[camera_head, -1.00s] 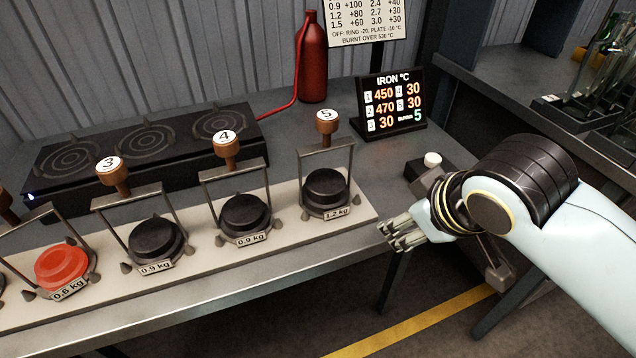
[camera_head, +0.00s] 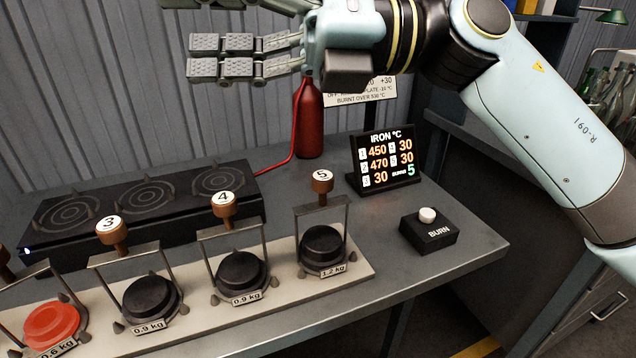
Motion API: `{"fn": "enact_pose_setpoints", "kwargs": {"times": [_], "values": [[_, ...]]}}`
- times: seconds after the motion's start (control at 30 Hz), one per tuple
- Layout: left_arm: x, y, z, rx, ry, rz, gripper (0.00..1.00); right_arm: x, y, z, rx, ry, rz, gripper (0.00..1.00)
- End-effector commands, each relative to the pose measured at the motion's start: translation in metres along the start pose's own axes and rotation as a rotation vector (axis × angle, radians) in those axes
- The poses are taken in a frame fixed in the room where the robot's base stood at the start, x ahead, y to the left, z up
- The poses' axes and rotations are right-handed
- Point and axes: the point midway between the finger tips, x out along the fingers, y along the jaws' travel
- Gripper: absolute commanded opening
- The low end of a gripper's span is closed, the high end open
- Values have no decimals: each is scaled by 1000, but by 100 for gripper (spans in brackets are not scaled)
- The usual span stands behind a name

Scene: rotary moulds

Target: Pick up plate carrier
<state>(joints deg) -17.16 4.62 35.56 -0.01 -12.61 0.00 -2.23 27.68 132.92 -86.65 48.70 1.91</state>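My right gripper (camera_head: 228,28) is raised high at the top of the view, with its fingers pointing left. One finger runs along the top edge and two lie below it, with an empty gap between them, so it is open. It is well above the table, touching nothing. My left gripper is out of view. Several irons stand in a row on a pale board: a red one (camera_head: 52,325) at the left, and dark ones under knobs 3 (camera_head: 150,298), 4 (camera_head: 241,272) and 5 (camera_head: 322,247). I cannot tell which thing is the plate carrier.
A black burner unit (camera_head: 140,205) stands at the back left. A red bottle (camera_head: 308,120), an iron temperature display (camera_head: 385,162) and a BURN button box (camera_head: 428,232) stand on the table. The table's front right is bare. Green bottles (camera_head: 612,100) stand far right.

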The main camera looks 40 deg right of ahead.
Motion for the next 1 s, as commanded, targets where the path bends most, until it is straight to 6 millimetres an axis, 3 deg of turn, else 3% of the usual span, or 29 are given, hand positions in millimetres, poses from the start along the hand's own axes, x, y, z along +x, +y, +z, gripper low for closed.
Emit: {"fn": "enact_pose_setpoints", "kwargs": {"times": [0.1, 0.17, 0.3, 0.4, 0.47, 0.57, 0.8, 1.0], "values": [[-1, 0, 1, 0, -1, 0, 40, -19, -43, -36, -229, 355, -241, 57], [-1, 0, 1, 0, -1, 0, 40, -42, -69, -44, -306, 509, -384, 57], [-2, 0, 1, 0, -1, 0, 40, -103, -111, -40, -390, 760, -692, 57], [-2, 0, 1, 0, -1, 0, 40, -136, -123, -32, -399, 855, -842, 57], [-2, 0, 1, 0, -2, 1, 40, -148, -126, -28, -397, 886, -896, 57], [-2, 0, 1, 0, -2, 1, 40, -154, -135, -30, -389, 907, -933, 57], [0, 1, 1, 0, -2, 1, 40, -143, -166, -50, -386, 908, -933, 57], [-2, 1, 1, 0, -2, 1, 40, -137, -179, -58, -387, 909, -932, 57]]}}
